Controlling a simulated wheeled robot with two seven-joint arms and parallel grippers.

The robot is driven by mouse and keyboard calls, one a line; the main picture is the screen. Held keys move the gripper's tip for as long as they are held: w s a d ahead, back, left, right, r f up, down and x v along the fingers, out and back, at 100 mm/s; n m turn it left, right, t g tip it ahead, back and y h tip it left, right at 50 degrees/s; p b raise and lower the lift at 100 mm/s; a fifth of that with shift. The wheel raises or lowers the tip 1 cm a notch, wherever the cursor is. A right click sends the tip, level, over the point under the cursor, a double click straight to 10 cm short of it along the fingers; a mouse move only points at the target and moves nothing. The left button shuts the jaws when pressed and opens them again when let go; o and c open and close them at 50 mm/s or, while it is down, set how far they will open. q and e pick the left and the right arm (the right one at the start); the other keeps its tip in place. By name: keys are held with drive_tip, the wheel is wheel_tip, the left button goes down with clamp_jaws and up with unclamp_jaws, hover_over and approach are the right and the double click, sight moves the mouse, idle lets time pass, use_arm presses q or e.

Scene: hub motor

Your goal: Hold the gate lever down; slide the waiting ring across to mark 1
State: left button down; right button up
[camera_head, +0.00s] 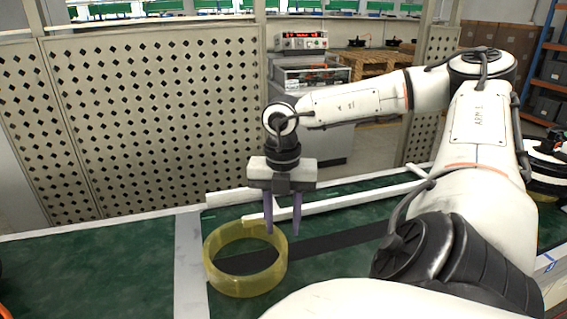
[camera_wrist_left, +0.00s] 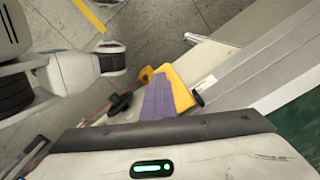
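The waiting ring, a translucent yellow band (camera_head: 222,275), sits on the green bench top beside a grey cross strip, partly over a dark track. My right gripper (camera_head: 283,230) points down at the ring's back right. Its two purple fingers are apart; one overlaps the ring's far wall, the other is just right of it. Contact cannot be told. In the left wrist view, my left gripper (camera_wrist_left: 158,98) has its purple fingers together against a yellow piece (camera_wrist_left: 182,90) that looks like the gate lever. Whether it presses it down cannot be told. No numbered mark is readable.
A white rail (camera_head: 340,201) runs behind the ring to the right. The grey strip (camera_head: 190,265) crosses the bench left of the ring. Perforated panels (camera_head: 160,120) stand behind the bench. A dark wheel-like part (camera_head: 545,170) is at the far right.

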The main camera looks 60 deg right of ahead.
use_arm(q)
drive_tip(key=shift+w+a+f, duration=0.1)
drive_tip(key=shift+f, duration=0.2)
